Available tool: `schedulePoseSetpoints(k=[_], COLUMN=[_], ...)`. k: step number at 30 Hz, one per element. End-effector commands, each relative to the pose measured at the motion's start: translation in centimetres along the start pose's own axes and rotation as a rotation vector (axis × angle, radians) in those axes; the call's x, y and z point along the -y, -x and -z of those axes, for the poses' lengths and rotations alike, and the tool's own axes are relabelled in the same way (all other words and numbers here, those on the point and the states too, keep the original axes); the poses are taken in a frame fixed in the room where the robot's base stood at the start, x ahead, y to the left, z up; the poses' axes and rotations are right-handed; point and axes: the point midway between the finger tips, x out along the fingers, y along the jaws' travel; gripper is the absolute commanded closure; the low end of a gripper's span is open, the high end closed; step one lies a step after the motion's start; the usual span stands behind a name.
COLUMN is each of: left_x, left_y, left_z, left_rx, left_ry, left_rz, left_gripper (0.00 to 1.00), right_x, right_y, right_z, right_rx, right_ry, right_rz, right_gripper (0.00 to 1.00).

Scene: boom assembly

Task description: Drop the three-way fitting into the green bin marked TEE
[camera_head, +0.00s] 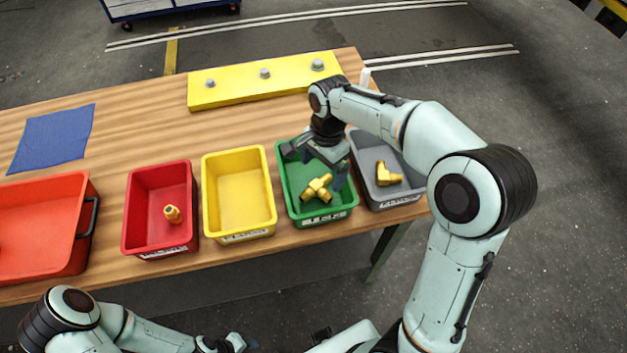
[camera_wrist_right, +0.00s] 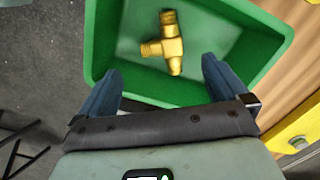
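The brass three-way fitting (camera_head: 317,188) is inside the green bin (camera_head: 323,218), within its walls and near the front. It also shows in the right wrist view (camera_wrist_right: 168,45), clear of both fingers. I cannot tell if it lies flat on the bin floor. My right gripper (camera_head: 316,166) is over the green bin, with its fingers spread and nothing between them; the wrist view shows both blue fingers (camera_wrist_right: 160,80) wide apart at the bin's edge. The bin's front label is too small to read. My left gripper (camera_head: 228,343) is low at the bottom edge, its fingers unclear.
A grey bin (camera_head: 403,200) with a brass elbow (camera_head: 387,174) stands to the right. A yellow bin (camera_head: 240,192) is empty; a red bin (camera_head: 146,185) holds a small brass fitting (camera_head: 173,214). An orange tray (camera_head: 40,230), blue cloth (camera_head: 53,137) and yellow bar (camera_head: 225,88) share the table.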

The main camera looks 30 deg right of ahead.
Motion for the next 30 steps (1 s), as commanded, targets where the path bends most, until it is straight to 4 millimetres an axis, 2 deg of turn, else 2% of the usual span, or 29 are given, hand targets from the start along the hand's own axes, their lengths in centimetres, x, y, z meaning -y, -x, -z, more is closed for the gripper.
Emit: schedulePoseSetpoints(k=[6,10,24,30], left_x=[0.0,-0.1,-1.4,-1.7], left_y=[0.0,0.3,2.5,3.0], left_z=[0.0,0.2,1.6,2.0], left_rx=[0.000,-0.002,-0.022,-0.027], left_ry=[0.000,-0.001,-0.008,-0.009], left_rz=[0.000,-0.001,-0.008,-0.009], left_gripper=[0.57,0.57,0.57,0.57], right_x=[0.0,0.1,0.1,0.1], right_y=[0.1,1.3,11.2,13.2], right_z=[0.0,0.0,0.0,0.0], right_rx=[0.000,-0.001,-0.001,-0.001], right_ry=[0.000,0.000,0.000,0.001], right_rz=[-0.001,0.003,0.005,0.002], right_gripper=[0.00,0.00,0.00,0.00])
